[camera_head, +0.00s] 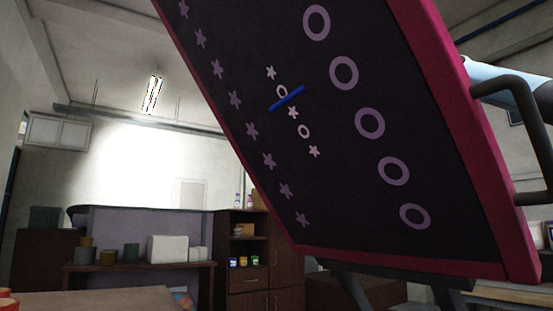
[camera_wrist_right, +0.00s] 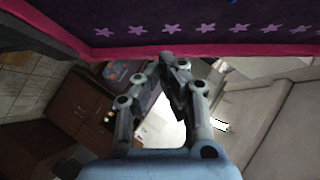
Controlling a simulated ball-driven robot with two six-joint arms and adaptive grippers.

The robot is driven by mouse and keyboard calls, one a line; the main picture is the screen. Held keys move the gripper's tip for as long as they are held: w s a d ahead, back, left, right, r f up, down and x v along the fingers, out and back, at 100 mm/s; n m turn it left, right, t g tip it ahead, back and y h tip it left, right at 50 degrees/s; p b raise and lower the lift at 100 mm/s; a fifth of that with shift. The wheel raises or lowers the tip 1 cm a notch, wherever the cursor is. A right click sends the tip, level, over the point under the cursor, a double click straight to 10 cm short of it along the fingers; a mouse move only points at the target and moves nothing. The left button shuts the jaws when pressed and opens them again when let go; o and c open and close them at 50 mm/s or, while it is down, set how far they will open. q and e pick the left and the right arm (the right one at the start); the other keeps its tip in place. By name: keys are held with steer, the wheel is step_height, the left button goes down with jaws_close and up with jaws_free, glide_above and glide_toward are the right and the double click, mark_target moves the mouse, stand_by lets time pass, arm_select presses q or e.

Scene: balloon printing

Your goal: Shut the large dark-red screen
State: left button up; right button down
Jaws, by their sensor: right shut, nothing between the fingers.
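The large screen (camera_head: 330,150) is a dark panel in a dark-red frame (camera_head: 455,140). It stands raised and steeply tilted, with rows of pale stars and rings and a short blue bar (camera_head: 287,98) on it. A dark bent handle (camera_head: 515,82) shows at its right side. In the right wrist view the screen (camera_wrist_right: 200,20) crosses the top, its red edge close to the fingertips. My right gripper (camera_wrist_right: 176,62) is shut and empty by that edge; I cannot tell if it touches. My left gripper is not in view.
A dark shelf unit (camera_head: 246,262) with small jars stands behind the screen. A bench (camera_head: 140,275) with several pots and white boxes (camera_head: 168,248) is at the left. A wooden table top (camera_head: 90,300) shows at the lower left.

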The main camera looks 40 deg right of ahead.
mark_target(291, 167)
steer(key=p+x, duration=0.1)
steer(key=x, duration=0.2)
steer(key=p+x, duration=0.2)
steer(key=x, duration=0.2)
steer(key=s+a+f+p+x, duration=0.1)
steer(key=p+x, duration=0.1)
steer(key=x, duration=0.2)
steer(key=shift+w+f, duration=0.1)
steer(key=shift+w, duration=0.05)
steer(key=shift+a+f, duration=0.3)
steer(key=shift+a, duration=0.3)
steer(key=shift+w+a, duration=0.1)
steer(key=shift+a, duration=0.05)
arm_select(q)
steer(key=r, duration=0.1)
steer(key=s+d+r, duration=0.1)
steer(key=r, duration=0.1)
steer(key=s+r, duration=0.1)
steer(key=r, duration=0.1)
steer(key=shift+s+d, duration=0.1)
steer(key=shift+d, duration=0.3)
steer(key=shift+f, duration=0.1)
arm_select(e)
steer(key=shift+f, duration=0.1)
